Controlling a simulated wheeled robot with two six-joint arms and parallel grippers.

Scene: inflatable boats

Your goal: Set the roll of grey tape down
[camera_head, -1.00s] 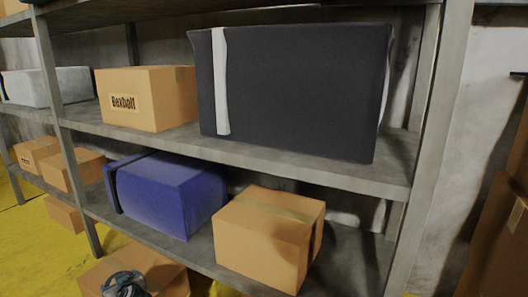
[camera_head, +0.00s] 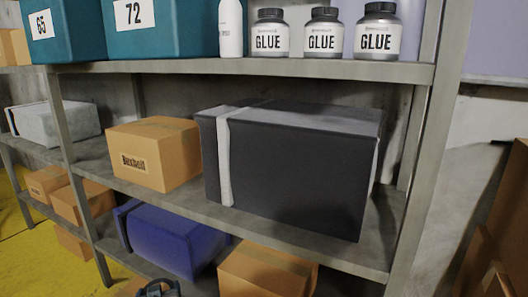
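A dark blue-grey, partly ring-like shape (camera_head: 158,288) shows at the bottom edge of the head view, cut off by the frame, in front of the lower shelf. It may be the roll of grey tape, part of my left gripper, or both; I cannot tell which. Whether my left gripper is open or shut does not show. My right gripper is out of view. No other roll of tape can be made out on the shelves.
The middle shelf (camera_head: 310,244) carries a cardboard box (camera_head: 150,155) and a big dark grey box (camera_head: 285,170). Below are a blue box (camera_head: 170,240) and a cardboard box (camera_head: 265,272). The top shelf (camera_head: 250,67) holds glue jars (camera_head: 376,35), a white bottle (camera_head: 230,28) and teal bins (camera_head: 150,30).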

